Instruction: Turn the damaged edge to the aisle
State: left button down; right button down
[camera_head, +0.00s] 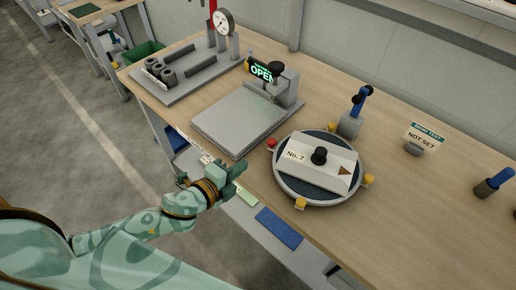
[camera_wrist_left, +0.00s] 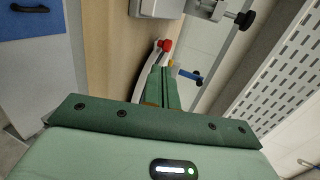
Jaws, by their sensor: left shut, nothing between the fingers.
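A round turntable (camera_head: 283,186) with a pale rim sits near the front edge of the bench. On it lies a white plate labelled "No. 7" (camera_head: 325,166), with a black knob (camera_head: 319,155) in its middle and a brown triangle (camera_head: 344,170) at its right end. A red knob (camera_head: 272,143) sticks out at the rim's left, with several yellow ones around. My left gripper (camera_head: 239,167) is shut and empty, left of the turntable at the bench edge, apart from it. In the left wrist view, its fingers (camera_wrist_left: 161,87) point toward the red knob (camera_wrist_left: 166,45). My right gripper is out of view.
A grey press (camera_head: 236,119) with a green "OPEN" sign (camera_head: 262,71) stands left of the turntable. A blue-handled tool (camera_head: 355,112) stands behind it. A "NOT SET" sign (camera_head: 420,138) is to the right. The bench's right front is clear.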

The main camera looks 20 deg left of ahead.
aim_at(269, 145)
pick_arm(q)
jog(key=x, duration=0.5)
jog(key=b+x, duration=0.1)
jog(key=x, duration=0.2)
jog(key=shift+w+d+r, duration=0.1)
jog(key=shift+w+r, duration=0.1)
jog(key=shift+r, duration=0.15)
jog(key=shift+w+d, duration=0.25)
jog(key=shift+w, duration=0.4)
